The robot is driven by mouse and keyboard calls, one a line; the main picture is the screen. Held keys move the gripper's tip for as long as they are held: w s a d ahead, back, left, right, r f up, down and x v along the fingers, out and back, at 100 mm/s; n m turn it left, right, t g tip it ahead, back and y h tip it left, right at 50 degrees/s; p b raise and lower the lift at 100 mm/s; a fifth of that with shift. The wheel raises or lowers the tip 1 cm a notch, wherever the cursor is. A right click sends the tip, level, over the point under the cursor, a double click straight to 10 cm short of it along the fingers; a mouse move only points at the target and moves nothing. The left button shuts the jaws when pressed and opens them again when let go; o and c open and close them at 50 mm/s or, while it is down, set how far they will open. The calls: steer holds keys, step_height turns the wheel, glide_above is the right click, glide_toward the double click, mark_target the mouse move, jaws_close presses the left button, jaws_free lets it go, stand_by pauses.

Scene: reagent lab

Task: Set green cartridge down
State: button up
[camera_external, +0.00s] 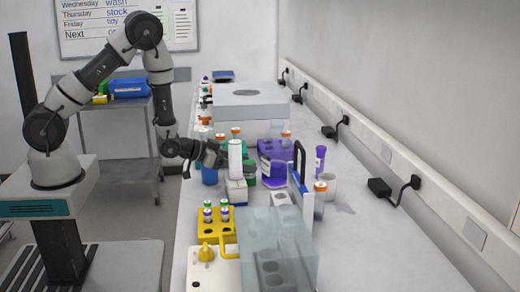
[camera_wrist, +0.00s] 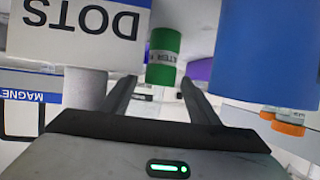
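The green cartridge (camera_wrist: 163,68), a green cylinder with a white label band, shows in the wrist view straight ahead of my gripper (camera_wrist: 159,82), in line with the space between its fingertips. The picture is upside down there. The fingers are apart, with a gap showing on each side of the cartridge, so they do not look closed on it. What the cartridge stands on is not clear. In the external view my gripper (camera_external: 218,157) is low over the bench, beside a white cylinder (camera_external: 235,158); I cannot pick out the cartridge for sure there.
The white cylinder stands on a white box (camera_external: 236,190), close beside my gripper. A blue cup (camera_external: 210,174) is on the other side. A purple rack (camera_external: 273,160), a yellow tube rack (camera_external: 214,228) and a clear box (camera_external: 283,250) crowd the bench. The bench's right side is mostly clear.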

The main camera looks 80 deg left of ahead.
steer(key=shift+r, duration=0.1)
steer(key=shift+r+p, duration=0.25)
steer(key=shift+p, duration=0.15)
steer(key=shift+o, duration=0.6)
steer(key=b+v, duration=0.1)
steer(key=v, duration=0.6)
steer(key=shift+s, duration=0.3)
steer(key=shift+f, duration=0.1)
